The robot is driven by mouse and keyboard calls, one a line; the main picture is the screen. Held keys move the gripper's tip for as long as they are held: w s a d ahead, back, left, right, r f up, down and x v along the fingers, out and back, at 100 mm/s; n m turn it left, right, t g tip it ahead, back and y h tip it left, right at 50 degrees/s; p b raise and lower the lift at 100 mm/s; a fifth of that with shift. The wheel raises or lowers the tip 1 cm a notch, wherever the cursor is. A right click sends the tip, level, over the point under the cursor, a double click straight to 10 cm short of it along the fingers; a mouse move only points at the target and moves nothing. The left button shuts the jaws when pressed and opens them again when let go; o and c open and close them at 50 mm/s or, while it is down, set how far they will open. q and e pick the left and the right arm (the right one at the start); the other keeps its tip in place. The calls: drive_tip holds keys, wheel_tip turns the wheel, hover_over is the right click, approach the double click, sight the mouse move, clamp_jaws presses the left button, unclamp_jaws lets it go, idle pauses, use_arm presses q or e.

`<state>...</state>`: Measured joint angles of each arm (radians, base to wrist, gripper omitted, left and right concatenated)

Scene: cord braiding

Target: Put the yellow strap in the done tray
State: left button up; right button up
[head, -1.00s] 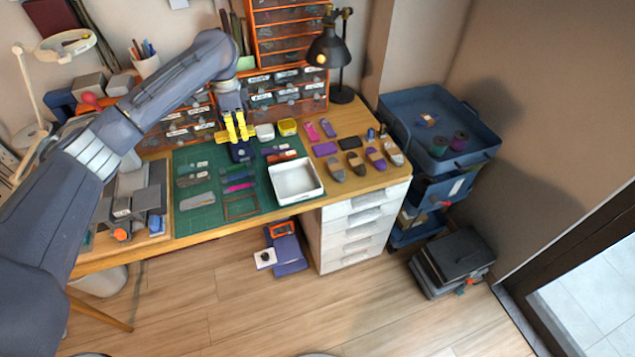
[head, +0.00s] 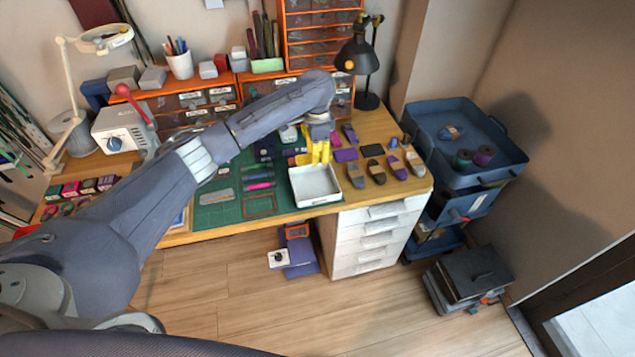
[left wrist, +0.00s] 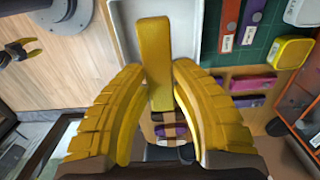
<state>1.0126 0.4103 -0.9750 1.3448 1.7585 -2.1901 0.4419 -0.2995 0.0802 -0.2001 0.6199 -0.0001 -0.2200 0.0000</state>
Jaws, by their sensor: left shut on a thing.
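The yellow strap (left wrist: 154,55) is a flat, straight piece in the left wrist view. My left gripper (left wrist: 160,95) is shut on it, and the strap's far end sticks out beyond the fingertips. In the head view my left gripper (head: 319,152) hangs over the back edge of a shallow white tray (head: 318,202). The tray also shows behind the strap in the left wrist view (left wrist: 199,30). I see no label on it. My right gripper (left wrist: 22,48) shows small at the left edge of the left wrist view, with its yellow fingers apart. The head view does not show it.
The tray stands on a green mat (head: 216,213) among small coloured pieces. Several sandal-like pieces (head: 376,171) lie right of it. A black lamp (head: 361,55) and orange drawer units (head: 206,99) stand behind. A blue cart tray (head: 425,128) is to the right.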

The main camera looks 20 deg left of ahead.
sight(317, 186)
use_arm(q)
wheel_tip(317, 186, down, 12)
drive_tip(key=shift+f, duration=0.25)
idle(0.4)
drive_tip(key=shift+f, duration=0.15)
drive_tip(key=o, duration=1)
wheel_tip(317, 186, up, 12)
drive_tip(key=shift+r, duration=0.2)
idle(0.4)
